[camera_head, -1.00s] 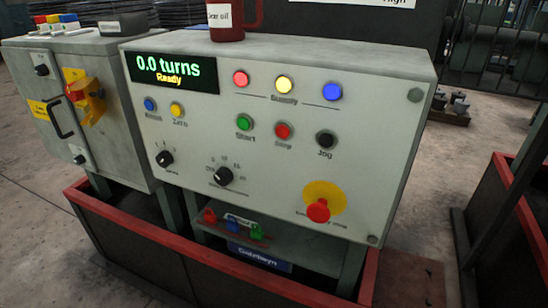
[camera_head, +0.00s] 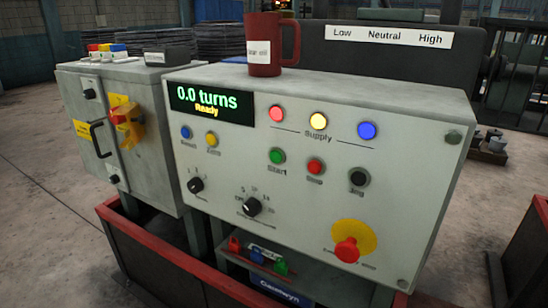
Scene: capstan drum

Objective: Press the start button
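The green start button (camera_head: 277,156) is on the sloping front of the grey control panel (camera_head: 300,220), with the label "Start" under it. The red stop button (camera_head: 314,167) and the black jog button (camera_head: 358,177) sit to its right. The display (camera_head: 212,104) reads "0.0 turns" and "Ready". My gripper is not in view, and nothing covers the start button.
A red emergency stop (camera_head: 347,249) on a yellow disc is at the lower right. Supply lamps, small buttons and two rotary knobs share the panel. A dark red mug (camera_head: 265,55) stands on top. A grey cabinet (camera_head: 150,90) with a yellow-red switch stands left.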

